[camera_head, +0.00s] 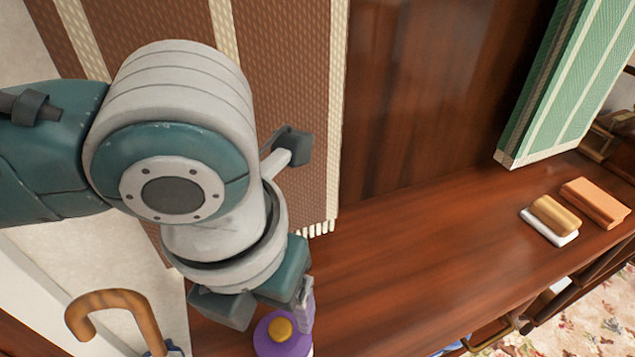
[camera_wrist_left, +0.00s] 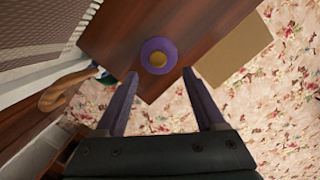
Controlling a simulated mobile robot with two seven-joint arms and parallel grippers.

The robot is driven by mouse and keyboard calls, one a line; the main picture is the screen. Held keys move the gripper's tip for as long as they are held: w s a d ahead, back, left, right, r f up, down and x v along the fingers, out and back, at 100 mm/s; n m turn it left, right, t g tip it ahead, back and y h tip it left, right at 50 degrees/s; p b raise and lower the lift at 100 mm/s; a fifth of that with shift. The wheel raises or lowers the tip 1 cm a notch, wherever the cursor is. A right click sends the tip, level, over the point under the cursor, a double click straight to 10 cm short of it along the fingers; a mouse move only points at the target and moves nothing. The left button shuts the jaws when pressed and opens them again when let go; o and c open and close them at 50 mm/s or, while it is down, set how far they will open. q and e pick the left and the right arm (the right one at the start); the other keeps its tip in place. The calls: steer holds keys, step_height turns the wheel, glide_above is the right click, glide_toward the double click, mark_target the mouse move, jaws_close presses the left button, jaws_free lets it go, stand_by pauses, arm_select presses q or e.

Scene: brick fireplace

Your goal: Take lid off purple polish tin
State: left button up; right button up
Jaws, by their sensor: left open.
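The purple polish tin (camera_head: 282,335) stands on the wooden surface at the bottom of the head view, with a yellow-orange knob or spot (camera_head: 280,328) in the middle of its top. In the left wrist view the tin (camera_wrist_left: 147,47) shows from above, beyond the fingertips and between their lines. My left gripper (camera_wrist_left: 161,78) is open and empty. In the head view its wrist hangs just above the tin, and a finger (camera_head: 304,300) overlaps the tin's right edge. I cannot tell whether it touches. The tin's lower part is hidden. My right gripper is not in view.
A brush (camera_head: 552,217) and an orange-brown block (camera_head: 596,203) lie on the wooden surface (camera_head: 420,250) at the right. A curved wooden handle (camera_head: 118,299) stands at the lower left. A brown cloth (camera_head: 290,70) hangs behind my arm. The middle of the surface is clear.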

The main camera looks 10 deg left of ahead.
mark_target(280, 328)
arm_select(q)
step_height(280, 328, down, 2)
steer(key=shift+w+d, duration=0.1)
steer(key=shift+w, duration=0.05)
steer(key=f, duration=0.1)
steer(key=f+b, duration=0.1)
steer(key=f, duration=0.3)
steer(key=shift+w+a+b, duration=0.2)
steer(key=shift+w+b, duration=0.1)
steer(key=shift+w, duration=0.05)
steer(key=shift+c, duration=0.3)
jaws_close()
